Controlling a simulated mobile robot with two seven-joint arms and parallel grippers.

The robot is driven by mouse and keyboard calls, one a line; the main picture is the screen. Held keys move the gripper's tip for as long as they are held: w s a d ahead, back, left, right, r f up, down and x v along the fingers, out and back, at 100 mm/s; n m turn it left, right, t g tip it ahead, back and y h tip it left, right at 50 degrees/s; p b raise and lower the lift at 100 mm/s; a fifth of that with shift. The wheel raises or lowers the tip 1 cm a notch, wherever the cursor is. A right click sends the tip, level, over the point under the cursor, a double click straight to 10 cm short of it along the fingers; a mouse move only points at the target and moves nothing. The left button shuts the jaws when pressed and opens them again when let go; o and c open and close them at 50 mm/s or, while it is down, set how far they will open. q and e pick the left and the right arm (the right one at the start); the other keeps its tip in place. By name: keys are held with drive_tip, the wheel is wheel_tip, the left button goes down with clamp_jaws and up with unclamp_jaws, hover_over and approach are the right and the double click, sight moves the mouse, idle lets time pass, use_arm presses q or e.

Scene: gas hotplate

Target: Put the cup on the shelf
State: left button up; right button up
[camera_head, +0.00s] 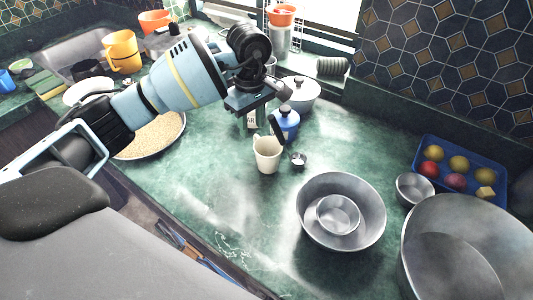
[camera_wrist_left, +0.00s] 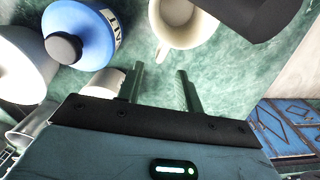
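A cream cup (camera_head: 267,157) stands upright on the green counter, left of a small metal cup. It also shows at the top of the left wrist view (camera_wrist_left: 182,22), mouth visible, just beyond my fingertips. My left gripper (camera_head: 266,124) is above and behind the cup in the head view. In the left wrist view its two fingers (camera_wrist_left: 160,70) are apart with only counter between them. The cup is not between the fingers. My right gripper is not in view. I cannot clearly identify a shelf.
A blue jar (camera_head: 287,121) and a lidded pot (camera_head: 299,94) stand close behind the cup. A large metal bowl (camera_head: 375,223) with a smaller one inside lies to the right. A blue fruit tray (camera_head: 428,151) is at the far right. The counter in front of the cup is clear.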

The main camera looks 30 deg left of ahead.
sight(255, 139)
use_arm(q)
drive_tip(key=shift+d+f+p, duration=0.15)
drive_tip(key=shift+d+f, duration=0.05)
drive_tip(key=shift+f, duration=1.1)
drive_tip(key=shift+d+f+p, duration=0.15)
drive_tip(key=shift+f, duration=1.15)
drive_tip(key=shift+c, duration=0.2)
